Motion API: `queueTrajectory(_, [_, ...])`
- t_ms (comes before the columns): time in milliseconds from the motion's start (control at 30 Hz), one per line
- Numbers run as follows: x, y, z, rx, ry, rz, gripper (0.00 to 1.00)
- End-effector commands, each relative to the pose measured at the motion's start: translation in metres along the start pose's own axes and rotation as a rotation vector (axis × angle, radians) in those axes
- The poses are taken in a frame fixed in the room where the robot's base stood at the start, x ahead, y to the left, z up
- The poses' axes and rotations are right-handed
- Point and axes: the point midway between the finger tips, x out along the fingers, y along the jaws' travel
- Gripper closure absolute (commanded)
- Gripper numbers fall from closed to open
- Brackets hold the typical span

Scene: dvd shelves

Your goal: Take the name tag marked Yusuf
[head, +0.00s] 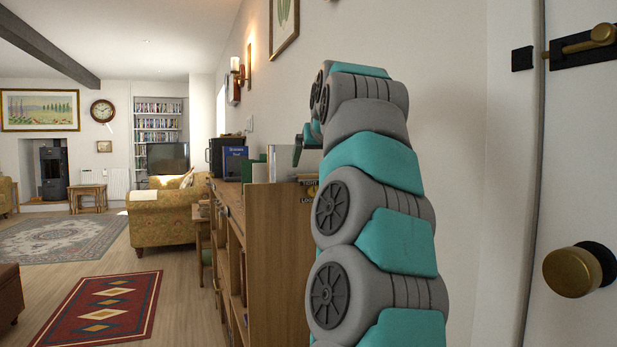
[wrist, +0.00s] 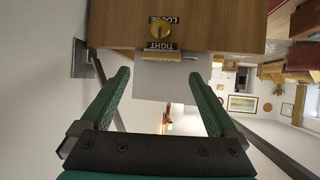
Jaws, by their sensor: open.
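I cannot make out a name tag marked Yusuf in either view. My gripper (wrist: 160,78) is open, with its two green fingers spread wide and nothing held between them. In the head view, a green finger of it shows at the far end of my arm, above the wooden shelf unit (head: 283,235). In the wrist view, a plain pale grey panel (wrist: 165,83) lies beyond and between the fingers, with no readable writing. Above it are a dark sign reading TIGHT and LOOSE (wrist: 163,46) and a round brass knob (wrist: 160,30).
Books and boxes, including a blue one (head: 234,163), stand on the shelf unit along the wall. A door with a brass knob (head: 570,272) is close at the right. The floor at the left is open, with a red rug (head: 105,308) and a patterned sofa (head: 165,215).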

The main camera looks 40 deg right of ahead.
Motion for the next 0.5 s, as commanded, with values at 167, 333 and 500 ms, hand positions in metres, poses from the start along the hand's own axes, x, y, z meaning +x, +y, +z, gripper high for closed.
queueTrajectory(167, [0.020,-0.001,0.002,0.000,-0.003,-0.001,0.05])
queueTrajectory(333, [0.044,-0.002,0.002,0.000,-0.002,-0.001,0.05])
queueTrajectory(500, [0.049,-0.002,0.003,-0.001,-0.001,-0.001,0.05])
